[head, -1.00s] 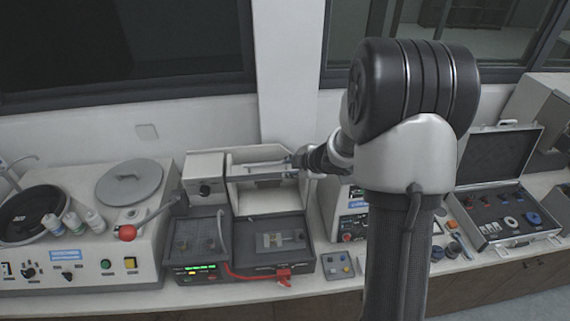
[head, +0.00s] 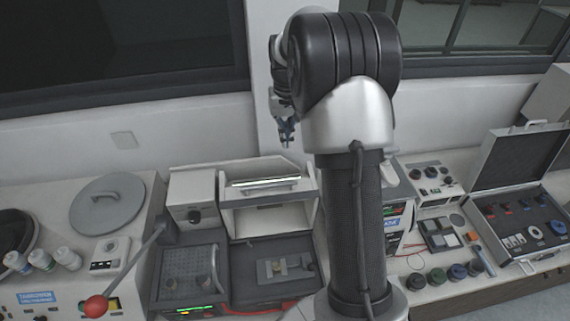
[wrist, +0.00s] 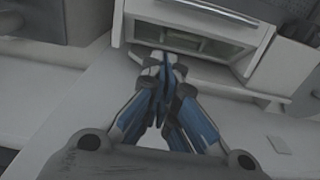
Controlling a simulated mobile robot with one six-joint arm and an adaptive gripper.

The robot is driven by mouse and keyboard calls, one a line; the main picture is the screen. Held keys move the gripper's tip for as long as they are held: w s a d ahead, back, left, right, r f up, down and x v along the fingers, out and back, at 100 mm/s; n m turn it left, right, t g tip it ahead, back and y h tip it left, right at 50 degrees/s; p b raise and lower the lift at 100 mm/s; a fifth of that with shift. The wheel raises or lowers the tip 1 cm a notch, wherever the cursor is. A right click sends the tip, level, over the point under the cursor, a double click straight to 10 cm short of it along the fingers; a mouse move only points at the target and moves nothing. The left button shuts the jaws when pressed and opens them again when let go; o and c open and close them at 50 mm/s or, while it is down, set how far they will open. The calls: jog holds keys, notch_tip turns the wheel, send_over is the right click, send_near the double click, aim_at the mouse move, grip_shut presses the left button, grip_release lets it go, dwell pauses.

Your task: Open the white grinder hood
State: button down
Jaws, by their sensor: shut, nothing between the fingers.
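The white grinder hood (head: 308,196) stands on the bench left of centre in the head view. A grey handle bar (head: 271,190) runs along its upper front, and an open cavity shows below it. The hood's front appears raised, though the exact angle is hard to tell. My gripper (head: 287,141) shows above the hood, against the wall, pointing down and apart from the handle. In the wrist view, my gripper's blue-sided fingers (wrist: 164,70) are together and empty, in front of a white housing (wrist: 262,45) with an opening.
A grey cut-off base (head: 190,275) with a lever ending in a red knob (head: 96,306) is at left. A round grey lid (head: 106,203) lies further left. An open case (head: 520,215) and several small jars (head: 437,276) are at right. My arm hides the bench right of the hood.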

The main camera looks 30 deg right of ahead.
send_over(287, 180)
jog(key=w+d, duration=0.1)
jog(key=w, duration=0.2)
notch_tip(287, 180, down, 8)
jog(key=s, duration=0.1)
jog(key=p, duration=0.1)
jog(key=s+f, duration=0.1)
jog(key=shift+s+a+p, duration=0.3)
jog(key=shift+s+a+f, duration=0.25)
jog(key=shift+s+f, duration=0.05)
jog(key=shift+s, duration=0.2)
